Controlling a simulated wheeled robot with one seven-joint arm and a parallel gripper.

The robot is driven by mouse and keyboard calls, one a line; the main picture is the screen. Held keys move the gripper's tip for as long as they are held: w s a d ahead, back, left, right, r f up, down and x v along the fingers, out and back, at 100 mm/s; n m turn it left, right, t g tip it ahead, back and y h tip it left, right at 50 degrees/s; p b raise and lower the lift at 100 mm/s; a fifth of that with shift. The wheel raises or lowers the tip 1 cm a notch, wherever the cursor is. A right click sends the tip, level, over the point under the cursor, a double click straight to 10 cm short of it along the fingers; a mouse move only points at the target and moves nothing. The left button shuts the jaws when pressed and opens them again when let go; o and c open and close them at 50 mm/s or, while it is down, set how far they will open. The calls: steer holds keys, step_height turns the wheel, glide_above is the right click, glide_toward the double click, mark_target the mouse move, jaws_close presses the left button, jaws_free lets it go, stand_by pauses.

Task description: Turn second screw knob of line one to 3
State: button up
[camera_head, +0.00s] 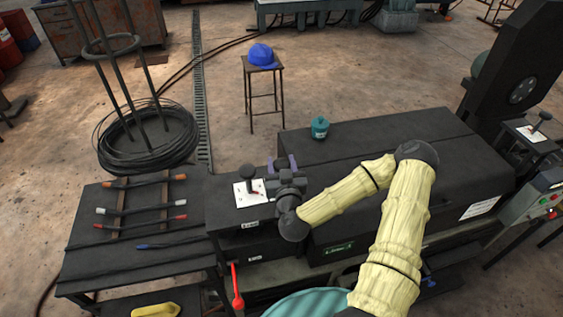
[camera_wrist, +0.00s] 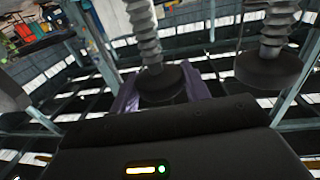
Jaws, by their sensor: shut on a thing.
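My gripper (camera_head: 281,164), with purple fingers, is at the back left corner of the dark machine. In the wrist view its fingers stand on both sides of a round black screw knob (camera_wrist: 160,84) with a ribbed stem, and are shut on it. In the head view my gripper hides this knob and any dial under it. A second black knob (camera_head: 248,171) stands just left of my gripper, over a white dial plate (camera_head: 244,195) with red marks. Another knob (camera_wrist: 270,66) shows at the right of the wrist view, apart from the fingers. The dial numbers are too small to read.
A table (camera_head: 85,260) with several coloured-tip rods is at the left. A stool with a blue cap (camera_head: 261,55) stands behind on open floor.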

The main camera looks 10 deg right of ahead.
steer(key=shift+r+m+h, duration=0.15)
steer(key=shift+m+h, duration=0.45)
steer(key=shift+h, duration=0.5)
steer(key=o, duration=1)
steer(key=shift+c, duration=0.2)
